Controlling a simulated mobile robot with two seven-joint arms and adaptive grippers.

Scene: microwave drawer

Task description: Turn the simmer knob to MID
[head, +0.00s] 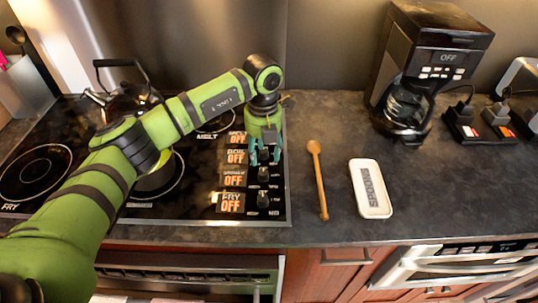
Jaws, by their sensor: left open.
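The black cooktop (280,212) carries a column of orange OFF displays with black knobs to their right. The third display down (234,177) seems to be the simmer one, though its small label is hard to read. The simmer knob (263,175) is the black knob to its right. My left gripper (265,157) points down with its teal fingers open, just behind the simmer knob in the picture. I cannot tell whether it touches any knob. It hides the upper knobs. My right gripper is out of view.
The fry knob (263,199) is nearest the front, beside its OFF display (230,203). A black kettle (125,100) stands at the back left. A wooden spoon (318,180), a spoon rest (370,188) and a coffee maker (425,70) are on the right counter.

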